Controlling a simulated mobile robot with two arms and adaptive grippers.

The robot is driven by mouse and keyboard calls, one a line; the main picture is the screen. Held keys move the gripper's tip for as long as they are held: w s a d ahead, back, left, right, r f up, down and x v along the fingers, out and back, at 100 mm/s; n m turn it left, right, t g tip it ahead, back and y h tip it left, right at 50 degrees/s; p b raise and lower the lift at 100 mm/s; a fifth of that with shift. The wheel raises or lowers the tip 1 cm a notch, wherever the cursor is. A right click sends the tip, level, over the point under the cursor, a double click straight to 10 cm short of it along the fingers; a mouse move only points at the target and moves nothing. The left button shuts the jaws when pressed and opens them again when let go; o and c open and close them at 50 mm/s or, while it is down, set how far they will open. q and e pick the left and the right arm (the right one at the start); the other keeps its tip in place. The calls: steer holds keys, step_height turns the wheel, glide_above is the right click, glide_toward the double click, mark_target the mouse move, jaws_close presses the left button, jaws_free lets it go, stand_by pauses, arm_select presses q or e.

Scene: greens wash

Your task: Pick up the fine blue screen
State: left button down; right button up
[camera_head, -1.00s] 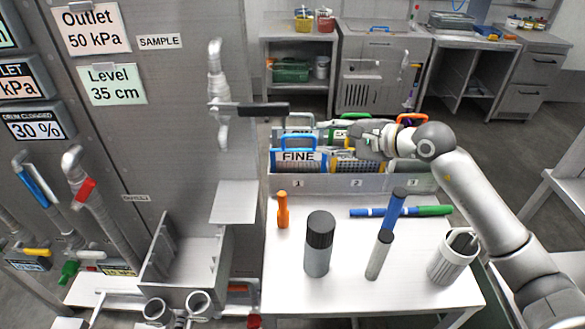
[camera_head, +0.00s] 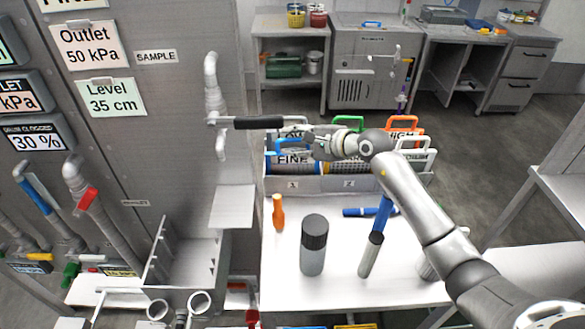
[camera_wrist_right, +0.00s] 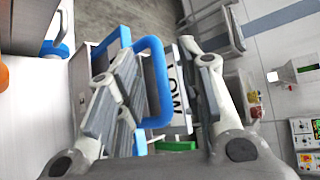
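The fine blue screen (camera_head: 294,158) stands in the rack's left front part, with a white FINE label and a blue loop handle. My right gripper (camera_head: 308,138) is over it and hides part of the handle and label. In the right wrist view, its two fingers (camera_wrist_right: 160,92) are spread apart. The blue handle (camera_wrist_right: 156,82) shows between them, closer to the left finger, with a gap to the right finger. Whether the left finger touches it I cannot tell. My left gripper is not in view.
The rack (camera_head: 320,184) also holds screens with green (camera_head: 348,122), orange (camera_head: 404,123) and white handles close by. A black-gripped lever (camera_head: 258,122) sticks out just left of my right gripper. A grey bottle (camera_head: 313,245) and an orange tool (camera_head: 278,212) stand on the table.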

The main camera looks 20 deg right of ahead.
jaws_close()
steer(key=shift+d+r, duration=0.1)
stand_by(0.5)
